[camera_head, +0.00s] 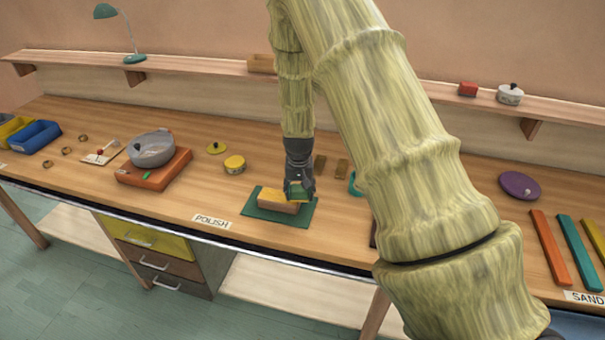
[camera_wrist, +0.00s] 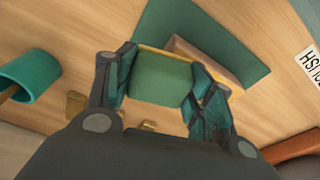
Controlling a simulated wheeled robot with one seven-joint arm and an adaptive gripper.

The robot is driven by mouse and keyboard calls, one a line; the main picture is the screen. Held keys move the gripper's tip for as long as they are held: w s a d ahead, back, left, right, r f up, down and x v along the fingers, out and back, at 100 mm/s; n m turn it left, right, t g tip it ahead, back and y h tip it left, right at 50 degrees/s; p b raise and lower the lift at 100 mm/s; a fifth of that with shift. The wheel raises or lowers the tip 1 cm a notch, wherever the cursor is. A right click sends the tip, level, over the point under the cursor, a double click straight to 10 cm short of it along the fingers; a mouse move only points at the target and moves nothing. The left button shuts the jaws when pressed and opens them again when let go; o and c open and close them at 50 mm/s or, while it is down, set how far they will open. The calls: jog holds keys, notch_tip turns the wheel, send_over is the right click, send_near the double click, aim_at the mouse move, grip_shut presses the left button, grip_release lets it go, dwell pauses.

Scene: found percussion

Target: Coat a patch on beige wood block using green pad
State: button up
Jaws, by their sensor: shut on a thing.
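The beige wood block (camera_head: 279,202) lies on a dark green mat (camera_head: 281,217) behind the POLISH label. In the wrist view the block (camera_wrist: 205,62) is partly hidden behind the pad and a finger, with the mat (camera_wrist: 190,20) under it. My gripper (camera_head: 297,190) is shut on the green pad (camera_head: 296,187), which has a yellow layer along one edge. In the wrist view the pad (camera_wrist: 160,82) sits between the two fingers. The pad is at the right end of the block, over or against it; I cannot tell whether they touch.
Two small brown blocks (camera_head: 341,166) and a teal cup (camera_wrist: 34,75) stand just beyond the mat. Coloured strips (camera_head: 573,254) lie at the right. Bench around the mat's left is clear.

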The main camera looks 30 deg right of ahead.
jog(key=r+p, duration=0.1)
jog(key=r, duration=0.2)
jog(key=shift+w+r, duration=0.2)
jog(key=shift+s+r+p, duration=0.1)
jog(key=shift+r+p, duration=1.25)
jog(key=shift+r, duration=0.45)
